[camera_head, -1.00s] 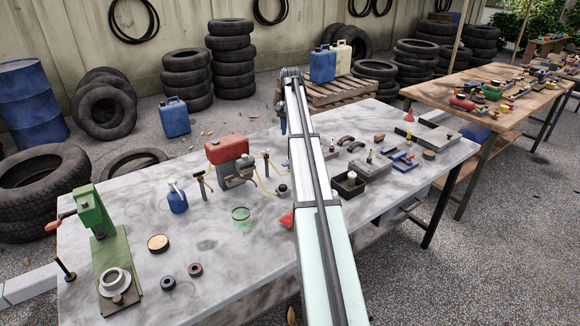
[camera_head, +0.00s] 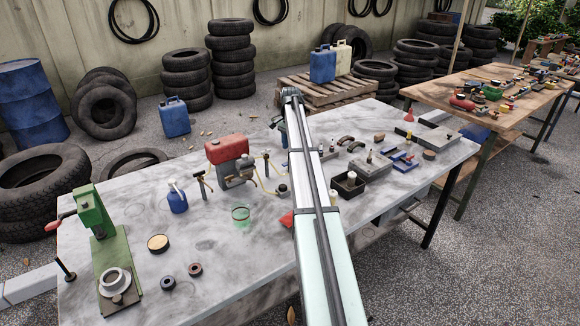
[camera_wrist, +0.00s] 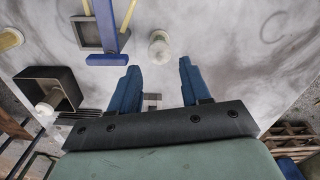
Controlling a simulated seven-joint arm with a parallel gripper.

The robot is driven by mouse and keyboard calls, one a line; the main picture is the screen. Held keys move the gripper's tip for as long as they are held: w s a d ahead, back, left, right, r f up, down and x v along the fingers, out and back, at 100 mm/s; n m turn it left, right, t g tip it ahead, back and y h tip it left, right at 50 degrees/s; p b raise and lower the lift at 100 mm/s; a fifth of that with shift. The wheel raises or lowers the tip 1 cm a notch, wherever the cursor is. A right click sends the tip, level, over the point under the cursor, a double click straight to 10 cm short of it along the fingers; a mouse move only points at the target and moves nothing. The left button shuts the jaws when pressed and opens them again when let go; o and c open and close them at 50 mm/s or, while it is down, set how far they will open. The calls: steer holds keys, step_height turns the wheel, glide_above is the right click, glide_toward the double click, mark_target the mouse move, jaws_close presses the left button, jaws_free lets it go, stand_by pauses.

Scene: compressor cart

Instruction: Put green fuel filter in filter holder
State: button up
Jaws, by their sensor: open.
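My gripper (camera_wrist: 155,90) is open and empty, with its two blue fingers apart over the marble-grey table. In the wrist view a small pale cylinder with a whitish-green top (camera_wrist: 159,46) stands upright beyond the fingertips, between their lines and apart from them. It looks like a filter; its green is faint. A grey square frame with a blue bar (camera_wrist: 106,60) and a yellow strip is left of it. I cannot tell whether this is the filter holder. In the head view my arm hides the table spot under the gripper.
A black open box (camera_wrist: 50,78) with a pale cylinder is at left in the wrist view; a similar box (camera_head: 339,194) is right of my arm in the head view. A red-topped engine (camera_head: 227,149), blue jug (camera_head: 177,199) and green press (camera_head: 92,212) stand left.

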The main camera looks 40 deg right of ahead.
steer(key=shift+f, duration=3.4)
jaws_close()
steer(key=shift+r, duration=0.1)
